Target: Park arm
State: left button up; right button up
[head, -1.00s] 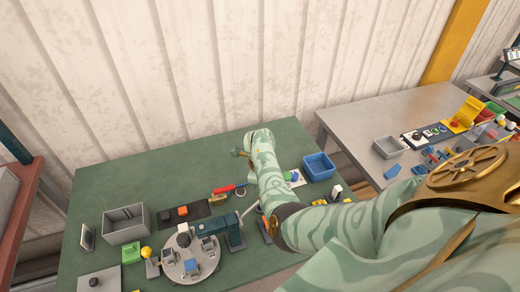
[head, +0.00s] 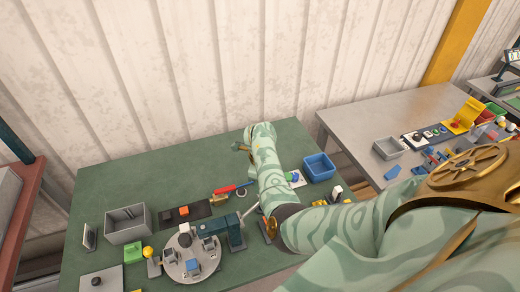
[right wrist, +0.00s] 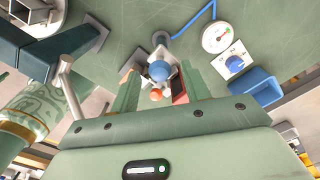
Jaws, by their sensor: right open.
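My right arm (head: 266,165) comes in from the right in the head view and reaches over the green workbench (head: 120,180). Its fingers cannot be made out there. In the right wrist view my right gripper (right wrist: 158,92) points down toward the bench, its two pale green fingers apart. A blue ball-shaped part (right wrist: 159,70) and a small orange ball (right wrist: 156,95) show between the fingers; they appear to lie beyond the fingertips, but I cannot tell the gap. My left gripper is in neither view.
A teal bending machine (head: 235,231) with a lever stands left of my arm, beside a round turntable (head: 176,270). A grey box (head: 124,237) is further left. A blue bin (head: 319,165) is right of my arm. A wall stands behind the bench.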

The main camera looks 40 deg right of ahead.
notch_tip(320, 180, up, 13)
jog(key=p, duration=0.3)
jog(key=shift+r, duration=0.2)
